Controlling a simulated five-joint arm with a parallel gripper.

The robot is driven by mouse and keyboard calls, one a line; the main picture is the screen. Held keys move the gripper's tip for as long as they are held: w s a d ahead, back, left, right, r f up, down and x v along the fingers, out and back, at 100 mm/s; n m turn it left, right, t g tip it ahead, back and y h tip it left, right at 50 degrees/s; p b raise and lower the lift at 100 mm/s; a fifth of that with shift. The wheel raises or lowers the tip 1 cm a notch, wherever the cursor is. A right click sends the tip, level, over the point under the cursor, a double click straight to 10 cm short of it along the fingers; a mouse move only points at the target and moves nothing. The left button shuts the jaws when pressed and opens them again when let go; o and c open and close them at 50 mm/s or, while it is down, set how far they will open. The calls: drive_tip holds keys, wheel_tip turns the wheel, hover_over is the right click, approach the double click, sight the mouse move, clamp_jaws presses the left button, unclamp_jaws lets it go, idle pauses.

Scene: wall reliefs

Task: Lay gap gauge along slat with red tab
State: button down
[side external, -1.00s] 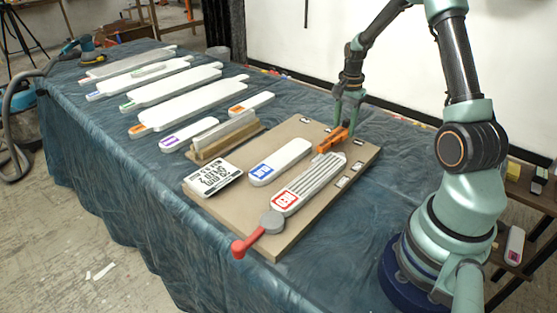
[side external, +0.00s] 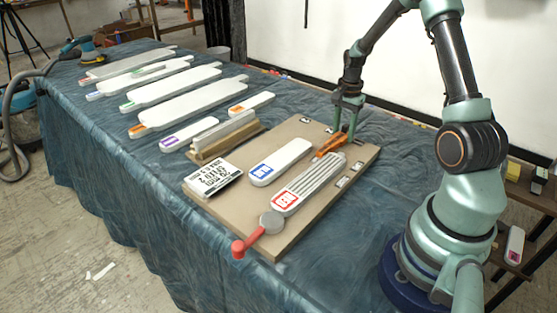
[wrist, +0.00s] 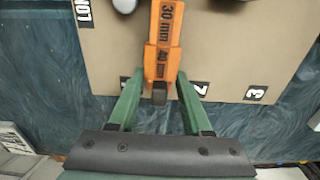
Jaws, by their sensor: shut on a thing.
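The orange gap gauge (side external: 331,144), marked 30 mm and 40 mm in the wrist view (wrist: 164,42), is between the fingers of my gripper (side external: 346,118), which is shut on its near end in the wrist view (wrist: 157,92). The grooved white slat with a red tab (side external: 312,183) lies on the tan board (side external: 240,218). The gauge is at the slat's far end, pointing roughly along it. I cannot tell whether it touches the slat or board. A smooth white slat with a blue tab (side external: 283,160) lies to the left.
A grey clamp with a red handle (side external: 253,236) sits at the red-tab slat's near end. A printed card (side external: 213,177) lies at the board's left edge. Numbered labels (wrist: 255,93) mark the board. Several white slats (side external: 180,105) lie farther left on the blue cloth.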

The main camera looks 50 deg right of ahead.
drive_tip(key=shift+f, duration=0.4)
drive_tip(key=shift+c, duration=1.3)
unclamp_jaws()
wheel_tip(320, 180, up, 12)
drive_tip(key=shift+f, duration=0.1)
drive_tip(key=s+a+r+n+t, duration=0.2)
drive_tip(key=a+n, duration=0.4)
drive_tip(key=a, duration=0.3)
drive_tip(key=s+a+r+n+t, duration=0.1)
drive_tip(key=a+r+n, duration=0.3)
drive_tip(key=a, duration=0.5)
drive_tip(key=s+a+r+n+t, duration=0.2)
drive_tip(key=s+a+r+n, duration=0.1)
drive_tip(key=a+n, duration=0.5)
drive_tip(key=shift+s+a+r+t, duration=0.3)
drive_tip(key=shift+a+r, duration=0.05)
drive_tip(key=shift+a, duration=0.1)
